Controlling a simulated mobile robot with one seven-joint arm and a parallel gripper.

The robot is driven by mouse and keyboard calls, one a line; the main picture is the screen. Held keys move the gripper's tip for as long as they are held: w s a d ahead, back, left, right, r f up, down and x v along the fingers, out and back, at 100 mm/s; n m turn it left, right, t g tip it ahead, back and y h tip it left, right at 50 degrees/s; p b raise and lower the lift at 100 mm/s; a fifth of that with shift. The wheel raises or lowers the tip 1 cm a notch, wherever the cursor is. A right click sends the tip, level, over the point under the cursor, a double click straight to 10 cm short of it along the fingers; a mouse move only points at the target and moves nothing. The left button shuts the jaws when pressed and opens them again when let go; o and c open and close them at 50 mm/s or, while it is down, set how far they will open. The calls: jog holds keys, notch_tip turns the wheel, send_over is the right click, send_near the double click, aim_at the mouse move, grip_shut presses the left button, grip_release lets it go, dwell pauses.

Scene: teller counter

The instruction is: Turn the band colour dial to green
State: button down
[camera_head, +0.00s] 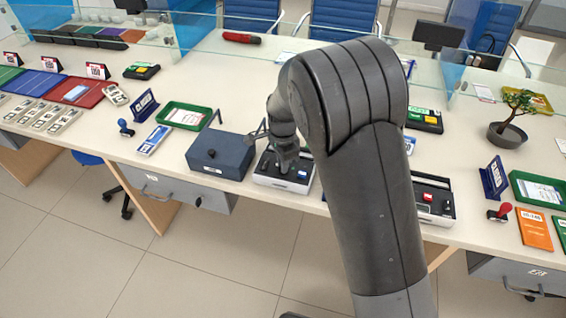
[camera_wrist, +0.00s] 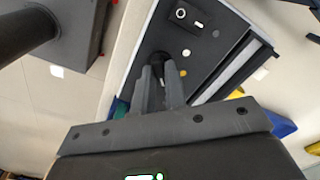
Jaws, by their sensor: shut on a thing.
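The band colour dial (camera_wrist: 158,59) is a small black knob on the dark top panel of a white-edged machine (camera_wrist: 232,28). In the wrist view my gripper (camera_wrist: 161,78) has its two grey fingers closed on the knob from either side.
A dark blue box (camera_head: 221,155) stands close to the left of the machine. A similar machine (camera_head: 433,198) is to the right, partly behind my arm. A green tray (camera_head: 185,116) lies further left. A glass screen runs along the back of the counter.

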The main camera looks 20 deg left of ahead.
jog(key=c, duration=1.5)
grip_release()
jog(key=shift+o, duration=0.2)
jog(key=shift+r, duration=0.1)
notch_tip(320, 180, up, 11)
jog(key=s+d+r+n+t+y, duration=0.1)
jog(key=s+d+r+n, duration=0.15)
jog(key=d+r, duration=0.5)
jog(key=s+d+r+n+t+y, duration=0.1)
jog(key=s+d+r+n, duration=0.2)
jog(key=d, duration=0.8)
jog(key=s+d+r+n+t+h, duration=0.2)
jog(key=s+d+r+n+t, duration=0.1)
jog(key=s+d, duration=1.1)
jog(key=s+n, duration=0.1)
jog(key=s, duration=0.2)
jog(key=shift+t, duration=0.3)
